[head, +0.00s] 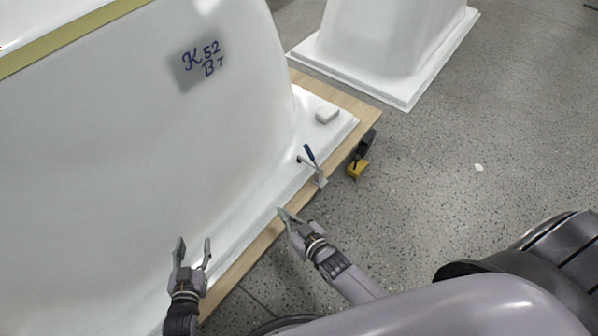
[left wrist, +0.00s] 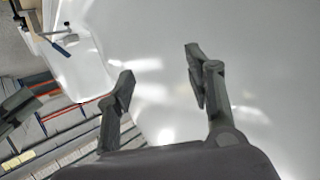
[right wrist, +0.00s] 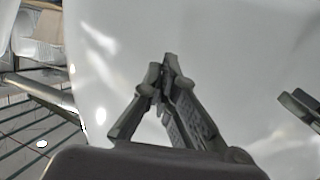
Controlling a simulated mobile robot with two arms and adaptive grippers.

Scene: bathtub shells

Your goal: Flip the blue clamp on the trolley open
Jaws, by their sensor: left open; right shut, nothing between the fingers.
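The toggle clamp (head: 318,178) sits on the wooden trolley's edge, at the corner of the white shell's rim. Its blue handle (head: 309,153) sticks up and leans slightly left. The blue handle also shows at top left in the left wrist view (left wrist: 61,49). My right gripper (head: 284,213) is shut and empty, a little nearer than the clamp and apart from it. It fills the middle of the right wrist view (right wrist: 165,68). My left gripper (head: 193,246) is open and empty, further left in front of the shell. I cannot make out the clamp in the right wrist view.
The large white shell (head: 130,130) stands on the wooden trolley (head: 350,103). A yellow and black caster (head: 358,169) sticks out beside the trolley. Another white shell (head: 390,45) stands behind.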

